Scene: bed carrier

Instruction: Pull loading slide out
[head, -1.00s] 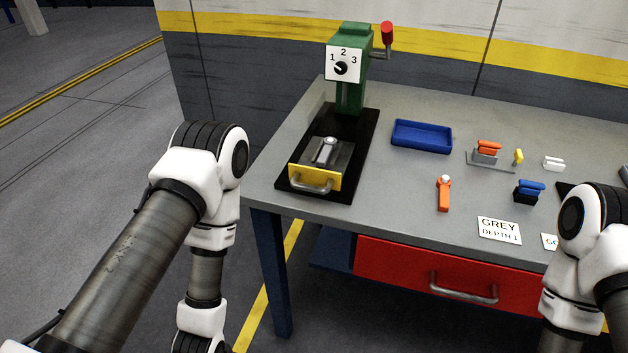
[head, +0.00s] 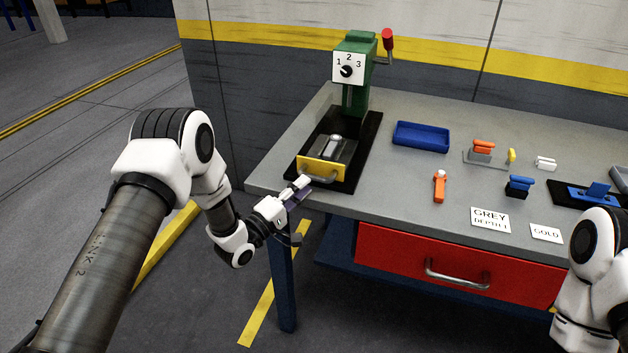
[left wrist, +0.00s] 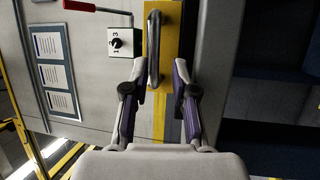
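The loading slide is a grey block with a yellow front plate (head: 312,168) and a metal handle (head: 322,179). It sits on a black base (head: 352,162) below the green machine (head: 356,62) with the 1-2-3 dial. My left gripper (head: 302,185) is just in front of the handle, near the table's front left edge. In the left wrist view the handle (left wrist: 154,48) stands ahead on the yellow plate (left wrist: 166,95). The left fingers (left wrist: 158,88) are spread apart with nothing between them. My right arm shows at the right edge of the head view; its gripper is out of frame.
On the grey table stand a blue tray (head: 421,136), an orange tool (head: 439,186), small coloured pieces and label cards (head: 490,218). A red drawer (head: 450,262) hangs below. A red-knobbed lever (head: 387,40) projects from the machine.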

